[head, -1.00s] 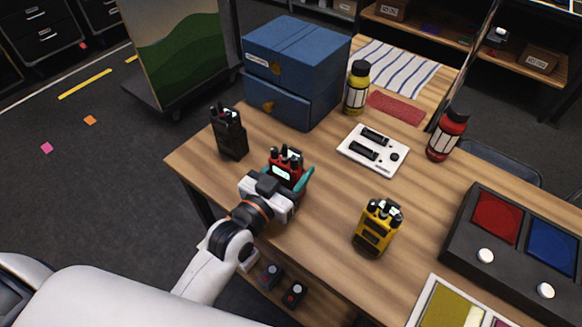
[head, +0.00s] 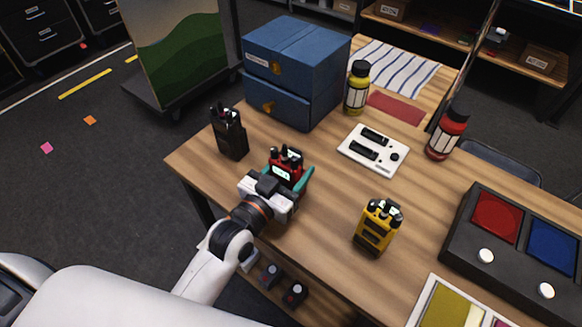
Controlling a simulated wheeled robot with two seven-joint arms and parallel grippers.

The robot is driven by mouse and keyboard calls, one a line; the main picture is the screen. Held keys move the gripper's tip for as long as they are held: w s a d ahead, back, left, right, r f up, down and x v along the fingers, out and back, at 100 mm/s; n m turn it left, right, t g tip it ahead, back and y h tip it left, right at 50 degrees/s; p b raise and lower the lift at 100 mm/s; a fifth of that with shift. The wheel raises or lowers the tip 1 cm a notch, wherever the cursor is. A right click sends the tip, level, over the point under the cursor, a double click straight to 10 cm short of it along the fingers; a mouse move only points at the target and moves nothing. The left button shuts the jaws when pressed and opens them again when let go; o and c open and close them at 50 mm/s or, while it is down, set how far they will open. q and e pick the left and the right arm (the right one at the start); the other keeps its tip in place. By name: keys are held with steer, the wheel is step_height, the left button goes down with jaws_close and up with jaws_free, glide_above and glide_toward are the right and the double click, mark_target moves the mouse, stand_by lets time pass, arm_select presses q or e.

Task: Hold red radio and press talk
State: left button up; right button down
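The red radio (head: 287,169) stands near the table's left front edge, with a small lit screen and dark knobs on top. My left gripper (head: 289,173) reaches it from the front, with teal fingers on both sides of it. My white wrist hides its lower part, and I cannot tell whether the fingers press on it. No talk button can be made out at this size. A black radio (head: 230,133) stands to the left and a yellow radio (head: 377,227) to the right. My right gripper is not in view.
Blue drawer boxes (head: 295,70) stand behind on the table (head: 325,215). A white panel (head: 373,150), a yellow bottle (head: 356,88) and a red bottle (head: 446,134) are at the back. A dark console (head: 467,250) with coloured pads is at the right.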

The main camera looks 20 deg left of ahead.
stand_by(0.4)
arm_select(q)
steer(key=o, duration=1.2)
steer(key=shift+c, duration=0.2)
steer(key=b+v, duration=0.2)
steer(key=v, duration=0.9)
steer(key=shift+s+a, duration=0.25)
steer(key=shift+s, duration=0.25)
steer(key=shift+r, duration=0.1)
